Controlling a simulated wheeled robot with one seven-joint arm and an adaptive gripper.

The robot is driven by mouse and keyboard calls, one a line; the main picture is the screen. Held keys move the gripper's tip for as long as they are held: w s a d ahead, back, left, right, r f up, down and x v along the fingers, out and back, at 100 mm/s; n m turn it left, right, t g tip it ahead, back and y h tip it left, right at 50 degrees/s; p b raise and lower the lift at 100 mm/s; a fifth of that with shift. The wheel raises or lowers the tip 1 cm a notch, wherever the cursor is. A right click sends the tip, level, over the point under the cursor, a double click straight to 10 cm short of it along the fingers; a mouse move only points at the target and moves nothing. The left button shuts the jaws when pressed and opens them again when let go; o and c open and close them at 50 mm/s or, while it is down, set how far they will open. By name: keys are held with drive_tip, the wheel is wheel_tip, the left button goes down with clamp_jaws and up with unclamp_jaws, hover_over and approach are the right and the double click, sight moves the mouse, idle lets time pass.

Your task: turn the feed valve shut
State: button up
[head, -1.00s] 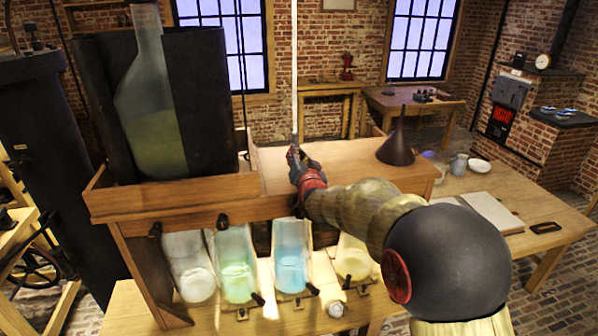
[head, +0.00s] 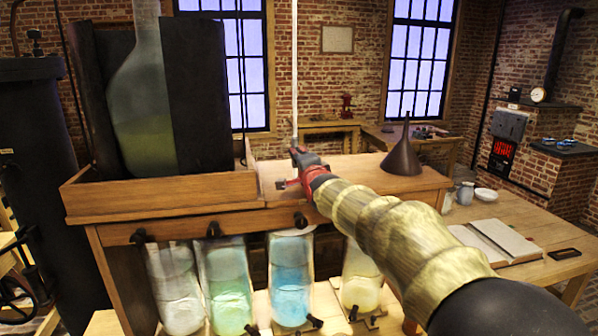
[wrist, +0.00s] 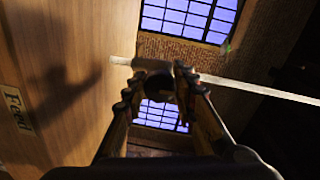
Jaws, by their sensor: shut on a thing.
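My gripper (head: 299,155) is at the foot of a thin white upright pipe (head: 295,75), above the wooden bench top. In the wrist view my gripper (wrist: 160,74) has its two fingers closed in around a dark, rounded part of the feed valve (wrist: 161,88), right beside the pale pipe (wrist: 255,90). The fingers hide most of the valve, and its turn angle cannot be told. A plate reading "Feed" (wrist: 17,110) is on the wooden surface at the left of the wrist view.
A large glass flask (head: 146,105) of greenish liquid stands left, between dark panels. A dark funnel (head: 402,155) stands right on the bench. Several jars, one with blue liquid (head: 291,285), stand below the front rail. An open book (head: 495,240) lies on the right table.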

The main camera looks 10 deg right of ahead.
drive_tip(key=shift+f+m+b, duration=0.1)
drive_tip(key=shift+m+b, duration=0.3)
drive_tip(key=shift+b, duration=0.1)
drive_tip(key=o, duration=1.2)
drive_tip(key=shift+c, duration=0.2)
drive_tip(key=shift+s, duration=0.1)
drive_tip(key=s+r, duration=0.1)
drive_tip(key=s, duration=1)
drive_tip(key=shift+s, duration=0.4)
